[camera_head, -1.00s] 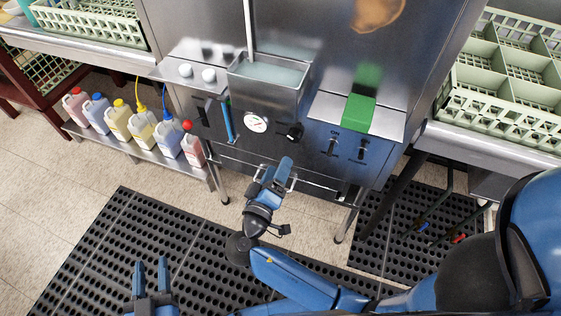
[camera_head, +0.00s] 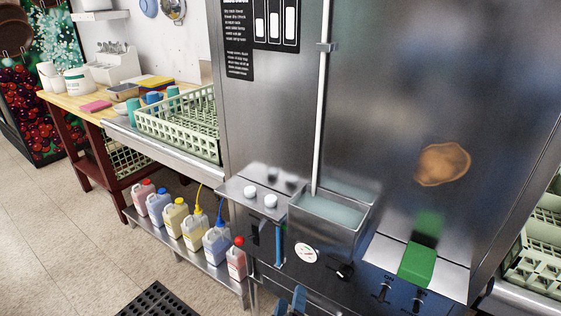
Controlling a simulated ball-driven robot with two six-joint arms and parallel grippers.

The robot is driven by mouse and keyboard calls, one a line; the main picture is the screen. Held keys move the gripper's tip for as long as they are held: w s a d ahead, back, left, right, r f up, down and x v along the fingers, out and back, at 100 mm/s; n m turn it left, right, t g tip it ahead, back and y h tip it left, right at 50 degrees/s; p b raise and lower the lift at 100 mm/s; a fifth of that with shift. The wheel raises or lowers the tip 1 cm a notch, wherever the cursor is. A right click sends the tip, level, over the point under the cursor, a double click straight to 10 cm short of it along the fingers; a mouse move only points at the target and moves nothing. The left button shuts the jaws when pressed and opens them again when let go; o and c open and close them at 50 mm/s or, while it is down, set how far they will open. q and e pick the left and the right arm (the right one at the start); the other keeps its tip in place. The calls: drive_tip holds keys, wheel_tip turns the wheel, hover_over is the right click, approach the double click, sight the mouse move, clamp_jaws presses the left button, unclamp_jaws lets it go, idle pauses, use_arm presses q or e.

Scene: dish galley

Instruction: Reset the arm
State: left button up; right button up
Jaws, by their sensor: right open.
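My right gripper (camera_head: 290,301) shows only as blue fingertips at the bottom edge of the head view. It is open, and I see nothing between the fingers. It is in front of the lower part of the steel dish machine (camera_head: 400,90), below the round gauge (camera_head: 306,252). The rest of the right arm is out of the picture. My left gripper is not in view.
Several chemical jugs (camera_head: 175,216) stand on a low shelf left of the machine. A green rack (camera_head: 178,128) sits on the steel counter above. Another green rack (camera_head: 540,250) is at the right edge. Tiled floor (camera_head: 60,240) is open at lower left.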

drive_tip(key=s+a+f+n+g+y, duration=0.25)
drive_tip(key=s+y, duration=0.25)
drive_tip(key=y, duration=0.5)
drive_tip(key=s+d+r+m+t+h, duration=0.1)
drive_tip(key=s+d+m+t+h, duration=0.15)
drive_tip(key=s+d+m, duration=0.65)
drive_tip(key=s+d+r+m+t+h, duration=0.15)
drive_tip(key=s+d+h, duration=0.25)
drive_tip(key=s+d, duration=0.55)
drive_tip(key=w+d+r+p, duration=0.1)
drive_tip(key=r+p, duration=0.5)
drive_tip(key=w+d+r+p, duration=0.2)
drive_tip(key=r+p, duration=0.5)
drive_tip(key=shift+r+m, duration=0.3)
drive_tip(key=shift+m, duration=0.1)
drive_tip(key=shift+c, duration=0.2)
